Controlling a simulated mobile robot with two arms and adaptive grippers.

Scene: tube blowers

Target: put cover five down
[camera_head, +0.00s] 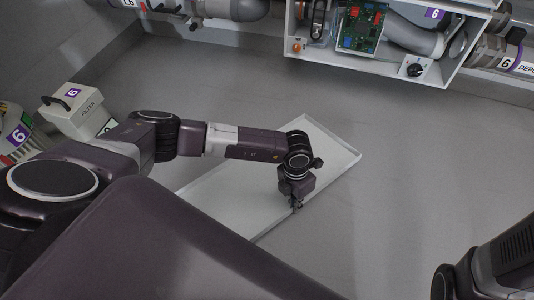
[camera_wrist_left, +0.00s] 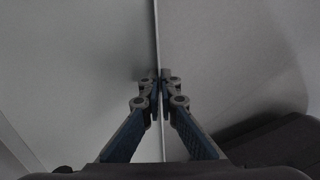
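The cover is a large white panel with a raised rim (camera_head: 333,140). It lies flat at floor level in the middle of the head view; whether it rests fully on the floor I cannot tell. My left gripper (camera_head: 296,205) points down at the cover's right long edge. In the left wrist view my left gripper (camera_wrist_left: 159,78) has its fingertips close together, one on each side of the cover's thin edge (camera_wrist_left: 156,35), pinching it. No number shows on the cover. My arm and body hide its near part. My right gripper is not seen; only part of my right arm shows at lower right.
An open white cabinet (camera_head: 290,30) marked 6, with a green circuit board (camera_head: 360,27) inside, is at the top. Pipes (camera_head: 500,52) run along the wall. A filter box (camera_head: 80,115) stands at left. Grey floor (camera_head: 420,160) right of the cover is clear.

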